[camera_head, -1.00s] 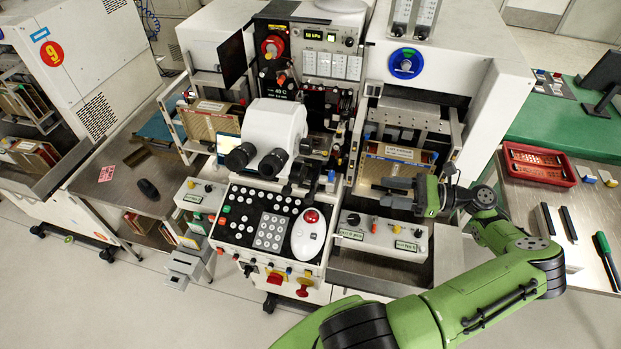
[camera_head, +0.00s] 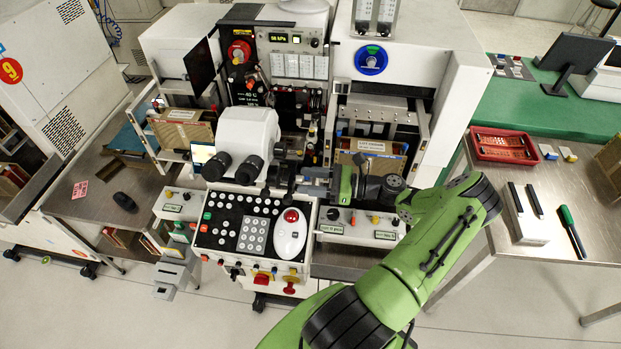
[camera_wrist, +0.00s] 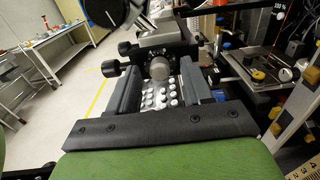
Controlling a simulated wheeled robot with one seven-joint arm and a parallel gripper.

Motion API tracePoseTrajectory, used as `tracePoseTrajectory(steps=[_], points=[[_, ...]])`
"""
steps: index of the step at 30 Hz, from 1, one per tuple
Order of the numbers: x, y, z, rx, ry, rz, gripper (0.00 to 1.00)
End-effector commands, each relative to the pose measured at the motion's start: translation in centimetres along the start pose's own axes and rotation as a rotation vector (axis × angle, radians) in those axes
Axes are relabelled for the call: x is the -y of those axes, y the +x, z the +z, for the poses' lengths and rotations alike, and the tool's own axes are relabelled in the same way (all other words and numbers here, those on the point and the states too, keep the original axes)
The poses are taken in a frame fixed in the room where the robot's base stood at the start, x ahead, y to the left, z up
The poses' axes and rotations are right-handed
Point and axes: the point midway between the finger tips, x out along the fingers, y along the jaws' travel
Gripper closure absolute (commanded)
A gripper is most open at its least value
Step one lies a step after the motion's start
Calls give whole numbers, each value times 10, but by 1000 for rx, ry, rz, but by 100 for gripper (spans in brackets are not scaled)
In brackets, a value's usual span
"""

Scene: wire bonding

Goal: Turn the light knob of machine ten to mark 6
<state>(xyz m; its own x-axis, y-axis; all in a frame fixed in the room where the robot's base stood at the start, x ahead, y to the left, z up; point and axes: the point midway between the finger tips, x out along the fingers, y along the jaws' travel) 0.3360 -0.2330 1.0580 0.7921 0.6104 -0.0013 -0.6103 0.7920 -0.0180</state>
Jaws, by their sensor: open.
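The middle machine, with a white binocular microscope (camera_head: 248,135) and a button panel (camera_head: 238,225), stands in front of me; I see no number ten on it. My gripper (camera_head: 305,182) is level with the microscope base, at its right side, pointing left. In the wrist view its two fingers (camera_wrist: 160,88) are apart with nothing held. A dark round knob with a pale grey face (camera_wrist: 159,69) shows beyond and between the fingertips, apart from them. I cannot tell for certain that it is the light knob, and no mark 6 is readable.
A white control box with small knobs (camera_head: 376,232) lies below my gripper. A white mouse-like controller (camera_head: 290,235) sits on the panel. A wire-framed magazine station (camera_head: 372,146) stands behind my arm. A side table (camera_head: 545,190) with a red tray (camera_head: 503,146) is at right.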

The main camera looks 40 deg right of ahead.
Motion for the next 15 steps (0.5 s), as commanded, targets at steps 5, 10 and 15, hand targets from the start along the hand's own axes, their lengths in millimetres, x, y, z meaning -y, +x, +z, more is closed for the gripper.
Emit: tracePoseTrajectory(steps=[5,10,15], points=[[0,0,-1,0,0,0,50],[0,0,-1,0,0,0,72],[0,0,0,1,0,0,98]])
